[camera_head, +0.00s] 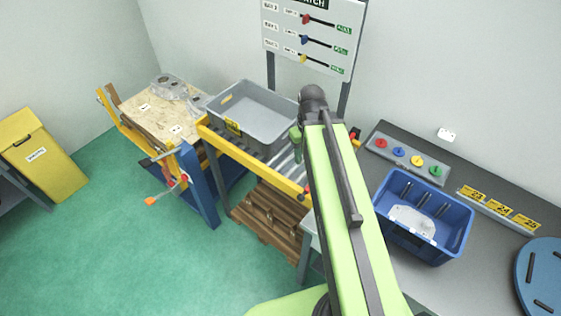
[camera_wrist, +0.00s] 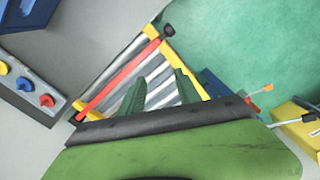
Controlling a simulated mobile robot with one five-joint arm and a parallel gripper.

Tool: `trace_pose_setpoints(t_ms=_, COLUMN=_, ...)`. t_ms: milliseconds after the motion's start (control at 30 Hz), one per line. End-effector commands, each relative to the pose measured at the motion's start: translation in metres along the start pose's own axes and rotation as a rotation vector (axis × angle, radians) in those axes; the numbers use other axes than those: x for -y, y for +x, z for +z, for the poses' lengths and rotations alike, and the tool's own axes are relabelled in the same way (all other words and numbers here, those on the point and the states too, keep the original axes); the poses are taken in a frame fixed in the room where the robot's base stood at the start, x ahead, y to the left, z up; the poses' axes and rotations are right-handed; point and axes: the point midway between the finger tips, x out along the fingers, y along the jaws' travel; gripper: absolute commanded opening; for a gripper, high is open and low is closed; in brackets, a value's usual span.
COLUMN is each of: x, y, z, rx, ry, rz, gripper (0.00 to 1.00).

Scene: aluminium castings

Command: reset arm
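My green arm reaches up through the middle of the head view, with its dark wrist joint above the roller conveyor. My gripper shows in the wrist view (camera_wrist: 160,88) as two dark green fingers standing apart with nothing between them. It is open and empty. Beyond the fingers lie the metal rollers of the conveyor (camera_wrist: 165,80), with yellow rails and a red bar (camera_wrist: 118,82) across them. In the head view the fingers are mostly hidden behind the wrist.
A grey tote (camera_head: 252,113) sits on the conveyor left of my arm. A blue bin (camera_head: 424,212) holding a casting stands on the right bench by a button panel (camera_head: 405,155). A wooden-topped workbench (camera_head: 158,108) and yellow container (camera_head: 42,160) are left. Green floor is open at lower left.

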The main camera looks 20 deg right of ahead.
Motion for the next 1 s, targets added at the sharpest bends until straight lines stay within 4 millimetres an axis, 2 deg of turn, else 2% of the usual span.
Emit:
trace_pose_setpoints(t_ms=33, x=0.036, y=0.0, z=-0.005, rx=0.0, ry=0.021, rz=0.0, gripper=0.4)
trace_pose_setpoints(t_ms=100, x=0.071, y=0.0, z=-0.01, rx=0.0, ry=0.067, rz=0.001, gripper=0.4)
trace_pose_setpoints(t_ms=200, x=0.098, y=0.0, z=-0.012, rx=0.0, ry=0.111, rz=0.001, gripper=0.4)
trace_pose_setpoints(t_ms=300, x=0.104, y=0.0, z=-0.012, rx=0.0, ry=0.13, rz=0.001, gripper=0.4)
trace_pose_setpoints(t_ms=567, x=0.103, y=0.004, z=-0.013, rx=0.0, ry=0.132, rz=0.0, gripper=0.4)
trace_pose_setpoints(t_ms=667, x=0.103, y=0.025, z=-0.013, rx=0.0, ry=0.132, rz=0.0, gripper=0.4)
trace_pose_setpoints(t_ms=833, x=0.103, y=0.078, z=-0.013, rx=0.0, ry=0.132, rz=0.0, gripper=0.4)
trace_pose_setpoints(t_ms=900, x=0.103, y=0.087, z=-0.013, rx=0.0, ry=0.131, rz=0.0, gripper=0.4)
trace_pose_setpoints(t_ms=1000, x=0.103, y=0.082, z=-0.013, rx=0.0, ry=0.131, rz=0.0, gripper=0.4)
